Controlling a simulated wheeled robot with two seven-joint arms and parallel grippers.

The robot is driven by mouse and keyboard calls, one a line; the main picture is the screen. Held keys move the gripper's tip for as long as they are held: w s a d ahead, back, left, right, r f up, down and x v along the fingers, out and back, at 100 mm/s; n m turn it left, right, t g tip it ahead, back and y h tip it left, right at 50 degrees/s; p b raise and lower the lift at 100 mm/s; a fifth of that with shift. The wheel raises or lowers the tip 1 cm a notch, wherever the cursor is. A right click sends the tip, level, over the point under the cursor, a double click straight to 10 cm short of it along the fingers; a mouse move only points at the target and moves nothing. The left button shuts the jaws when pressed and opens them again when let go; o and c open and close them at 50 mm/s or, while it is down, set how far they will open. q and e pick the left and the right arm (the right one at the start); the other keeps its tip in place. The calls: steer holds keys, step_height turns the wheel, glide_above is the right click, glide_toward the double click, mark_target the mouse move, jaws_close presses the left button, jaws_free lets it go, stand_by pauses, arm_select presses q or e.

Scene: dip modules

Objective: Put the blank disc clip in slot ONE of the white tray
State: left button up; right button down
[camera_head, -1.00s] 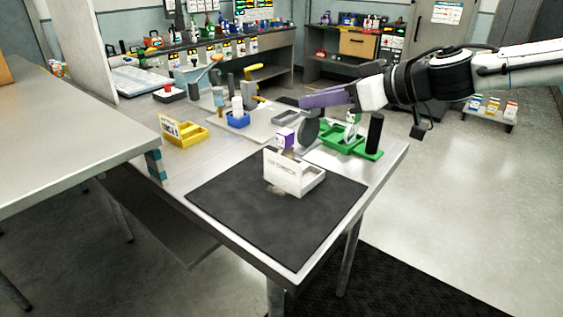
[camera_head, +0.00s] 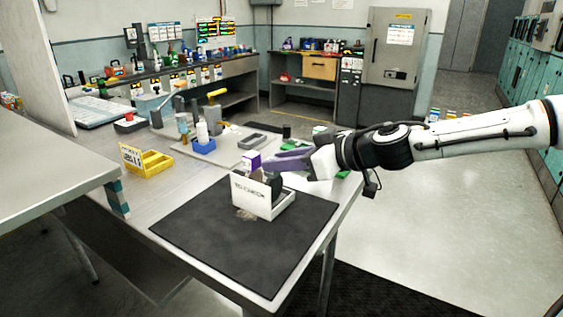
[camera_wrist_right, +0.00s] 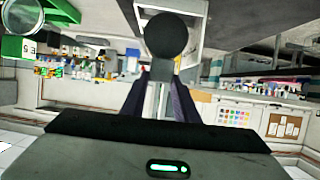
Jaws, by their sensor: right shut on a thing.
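The white tray (camera_head: 282,207) stands on the black mat, with its tall lettered wall toward me. A purple-and-white piece (camera_head: 251,160) shows above that wall at the left. My right gripper (camera_head: 272,163) is just above the tray's right part, pointing left. In the right wrist view, the right gripper (camera_wrist_right: 161,88) is shut on the stem of a dark, round blank disc clip (camera_wrist_right: 167,36). The disc shows against a white frame, apparently the tray. In the head view its lower part is hidden by the tray wall; I cannot tell whether it touches the tray floor. My left gripper is out of view.
The black mat (camera_head: 215,235) is clear in front of the tray. A yellow tray (camera_head: 152,163) stands at the left. The green holder (camera_head: 343,174) is mostly hidden behind my right arm.

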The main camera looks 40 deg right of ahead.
steer(key=shift+f, duration=0.15)
steer(key=c, duration=1.4)
jaws_free()
steer(key=shift+p+v, duration=0.45)
steer(key=shift+v, duration=5.6)
steer(key=shift+w, duration=0.1)
